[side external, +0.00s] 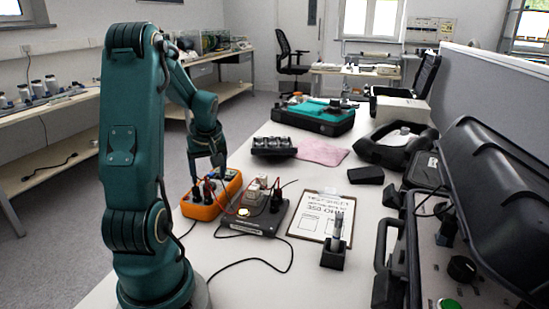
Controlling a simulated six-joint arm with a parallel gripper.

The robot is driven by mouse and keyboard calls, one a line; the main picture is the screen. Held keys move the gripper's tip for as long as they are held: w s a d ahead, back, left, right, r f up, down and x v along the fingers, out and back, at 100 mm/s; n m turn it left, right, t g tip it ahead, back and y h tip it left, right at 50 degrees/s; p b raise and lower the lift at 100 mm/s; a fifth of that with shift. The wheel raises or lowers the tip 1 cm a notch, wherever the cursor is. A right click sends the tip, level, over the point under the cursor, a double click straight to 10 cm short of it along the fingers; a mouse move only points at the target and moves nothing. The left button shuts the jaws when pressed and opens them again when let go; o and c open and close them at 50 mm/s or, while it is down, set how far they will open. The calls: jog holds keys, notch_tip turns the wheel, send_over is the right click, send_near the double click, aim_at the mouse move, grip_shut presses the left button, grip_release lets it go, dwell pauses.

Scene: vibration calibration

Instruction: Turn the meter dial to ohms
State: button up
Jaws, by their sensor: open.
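The orange multimeter (205,211) lies on the white bench, right of my arm's base. Its dial and face are too small and partly hidden here, so I cannot tell where the dial points. Dark leads are plugged in on its top side. My gripper (207,177) is above the meter, pointing down, with its fingertips close over its upper face. The gripper is open, and nothing shows held in it. I cannot tell whether a finger touches the dial.
A dark box with terminals (257,219) sits right of the meter, with a black cable looping in front. A clipboard (318,212) and a small black stand (335,254) are farther right. Large open black cases line the right edge. A pink cloth (322,152) lies behind.

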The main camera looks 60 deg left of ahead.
jog(key=shift+v, duration=1.55)
